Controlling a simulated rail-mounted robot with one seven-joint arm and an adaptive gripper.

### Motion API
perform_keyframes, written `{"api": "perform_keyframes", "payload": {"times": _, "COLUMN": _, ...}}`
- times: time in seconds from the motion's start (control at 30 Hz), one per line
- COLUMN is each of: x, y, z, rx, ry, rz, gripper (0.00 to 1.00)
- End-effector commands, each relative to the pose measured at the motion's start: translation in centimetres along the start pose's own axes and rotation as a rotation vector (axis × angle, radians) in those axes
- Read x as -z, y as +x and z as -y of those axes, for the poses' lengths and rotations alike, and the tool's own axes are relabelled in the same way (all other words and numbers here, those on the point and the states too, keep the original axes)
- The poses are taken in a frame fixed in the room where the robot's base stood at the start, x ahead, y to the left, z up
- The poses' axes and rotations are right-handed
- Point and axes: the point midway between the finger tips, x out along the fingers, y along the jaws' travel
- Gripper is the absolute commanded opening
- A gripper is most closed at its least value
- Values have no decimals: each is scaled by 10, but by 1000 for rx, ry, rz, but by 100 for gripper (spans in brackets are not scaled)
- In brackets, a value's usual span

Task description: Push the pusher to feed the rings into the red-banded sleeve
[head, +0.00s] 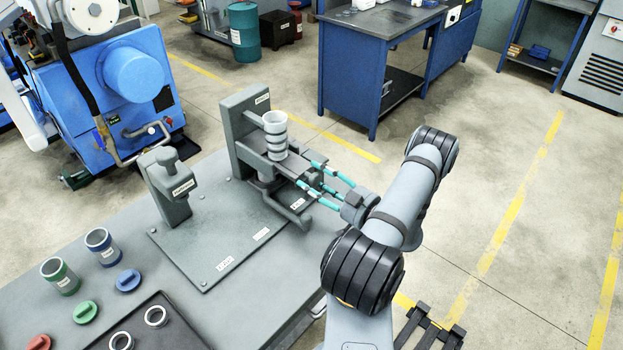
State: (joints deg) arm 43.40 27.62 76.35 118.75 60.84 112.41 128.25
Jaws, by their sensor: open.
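A grey fixture (241,130) stands on the far end of the bench. A stack of grey rings or a ringed cylinder (275,138) stands upright on its ledge. A grey slide block (291,168) sticks out of the fixture towards my gripper. I cannot tell for sure which part is the pusher. My gripper (309,175) has teal fingers, spread apart, at the right end of this block; whether they touch it is unclear. No red-banded sleeve can be made out.
A grey post (170,188) stands left of the fixture on the base plate (215,250). Blue-banded (104,250) and green-banded (62,279) sleeves stand at left, near blue (128,280), green (86,312) and red (39,343) caps. A dark tray (172,330) holds loose rings.

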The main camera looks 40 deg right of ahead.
Motion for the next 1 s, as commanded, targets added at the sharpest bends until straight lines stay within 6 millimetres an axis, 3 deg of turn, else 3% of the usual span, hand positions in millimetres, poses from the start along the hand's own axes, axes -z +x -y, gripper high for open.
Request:
{"api": "perform_keyframes", "payload": {"times": 0.17, "x": 0, "y": -3, "z": 0, "rx": -1, "ry": 1, "rz": 1, "gripper": 47}}
{"api": "perform_keyframes", "payload": {"times": 0.73, "x": 0, "y": -44, "z": 0, "rx": 0, "ry": 1, "rz": 1, "gripper": 47}}
{"api": "perform_keyframes", "payload": {"times": 1.0, "x": 0, "y": -50, "z": 1, "rx": 2, "ry": 0, "rz": 1, "gripper": 47}}
